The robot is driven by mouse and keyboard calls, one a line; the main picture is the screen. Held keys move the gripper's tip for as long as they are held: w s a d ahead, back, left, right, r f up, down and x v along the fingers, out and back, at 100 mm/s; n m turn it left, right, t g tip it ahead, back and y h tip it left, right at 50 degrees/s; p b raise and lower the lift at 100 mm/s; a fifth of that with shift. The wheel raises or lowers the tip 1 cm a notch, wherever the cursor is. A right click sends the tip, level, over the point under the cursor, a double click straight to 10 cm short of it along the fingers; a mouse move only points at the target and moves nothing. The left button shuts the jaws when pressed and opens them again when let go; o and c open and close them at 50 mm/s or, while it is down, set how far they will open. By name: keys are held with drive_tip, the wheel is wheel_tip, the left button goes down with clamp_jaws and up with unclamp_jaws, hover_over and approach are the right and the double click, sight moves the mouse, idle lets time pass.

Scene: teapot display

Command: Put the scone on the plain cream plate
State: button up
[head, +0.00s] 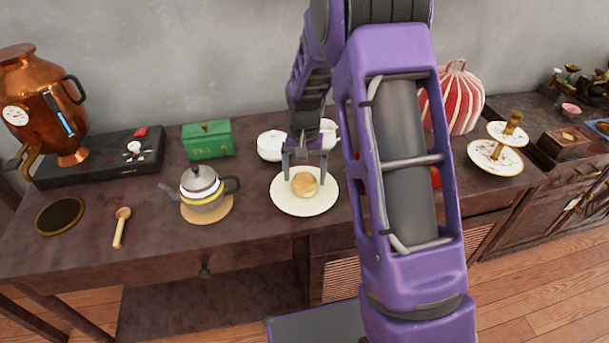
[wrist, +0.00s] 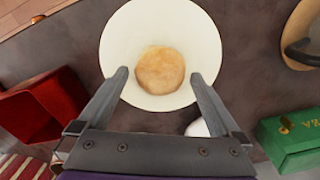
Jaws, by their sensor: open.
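The scone (head: 304,184) is round and golden-tan and rests on the plain cream plate (head: 290,206) on the dark counter. In the wrist view the scone (wrist: 160,70) lies on the cream plate (wrist: 120,35), a little towards the near side of its middle. My gripper (head: 304,178) is over the plate at the scone, with its fingers apart. In the wrist view my gripper (wrist: 161,74) is open, with one fingertip to each side of the scone and a gap between them and it. My arm hides part of the counter to the right.
A grey teapot (head: 203,188) on a round mat, a wooden scoop (head: 121,226) and a green tin (head: 207,138) are left of the plate. White pots (head: 271,145) stand behind it. A red box (wrist: 35,115) shows in the wrist view. The counter's front strip is clear.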

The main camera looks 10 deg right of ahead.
sight(305, 177)
wheel_tip(305, 177, up, 11)
drive_tip(key=p, duration=0.1)
drive_tip(key=shift+r+p, duration=0.2)
drive_tip(key=shift+p, duration=0.15)
